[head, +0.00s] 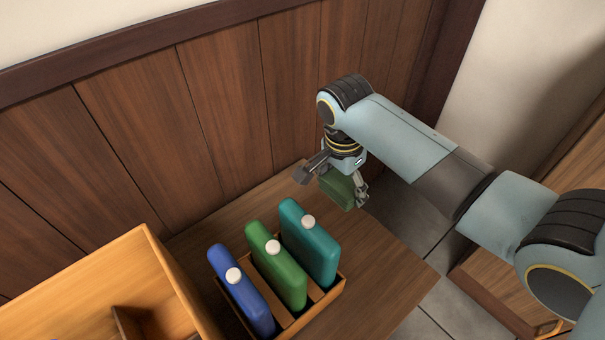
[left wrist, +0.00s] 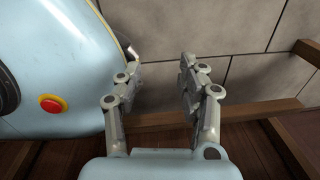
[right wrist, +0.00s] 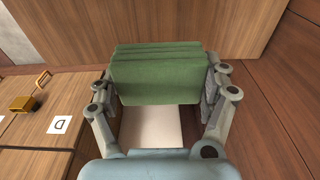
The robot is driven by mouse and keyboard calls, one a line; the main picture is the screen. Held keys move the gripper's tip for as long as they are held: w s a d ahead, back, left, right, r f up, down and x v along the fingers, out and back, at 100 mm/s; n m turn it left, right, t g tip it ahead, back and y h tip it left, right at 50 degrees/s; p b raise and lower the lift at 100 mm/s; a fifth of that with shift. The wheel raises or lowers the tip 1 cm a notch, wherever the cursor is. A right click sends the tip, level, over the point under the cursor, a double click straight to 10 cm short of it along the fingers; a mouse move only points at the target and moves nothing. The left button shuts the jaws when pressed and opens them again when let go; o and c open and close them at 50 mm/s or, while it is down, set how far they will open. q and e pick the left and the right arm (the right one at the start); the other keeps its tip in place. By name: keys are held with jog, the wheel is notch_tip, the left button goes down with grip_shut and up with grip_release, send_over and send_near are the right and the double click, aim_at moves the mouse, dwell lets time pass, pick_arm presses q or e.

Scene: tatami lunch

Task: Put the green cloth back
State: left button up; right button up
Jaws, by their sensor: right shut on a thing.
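The green cloth (right wrist: 158,75) is a folded, layered block held between the fingers of my right gripper (right wrist: 158,88). In the head view the cloth (head: 337,188) hangs under my right gripper (head: 333,190), above the back right part of the wooden surface. The right gripper is shut on the cloth from both sides.
A wooden rack (head: 331,294) holds a blue bottle (head: 238,290), a green bottle (head: 276,264) and a teal bottle (head: 308,245). A wooden box (head: 150,258) stands at the left. A card marked D (right wrist: 60,125) lies on wood. A pale rectangle (right wrist: 150,128) lies below the cloth.

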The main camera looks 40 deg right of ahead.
jog(key=w+f, duration=0.1)
jog(key=w+f+b, duration=0.2)
jog(key=w, duration=0.1)
jog(key=shift+a, duration=0.4)
jog(key=b, duration=0.4)
send_over(305, 193)
jog(key=f, duration=0.3)
jog(key=shift+s+a+f, duration=0.2)
jog(key=shift+s+f, duration=0.05)
jog(key=shift+f, duration=0.1)
jog(key=shift+w, duration=0.2)
notch_tip(305, 193, down, 4)
jog(key=shift+f+b, duration=0.1)
jog(key=shift+b, duration=0.95)
pick_arm(q)
notch_tip(305, 193, down, 6)
jog(key=w+a, duration=0.2)
jog(key=shift+w+a+f, duration=0.15)
jog(key=shift+w+a, duration=0.05)
jog(key=shift+a, duration=0.05)
pick_arm(e)
jog(key=shift+r, duration=0.2)
jog(key=shift+f, duration=0.15)
jog(key=o, duration=1.2)
jog(key=shift+c, duration=0.2)
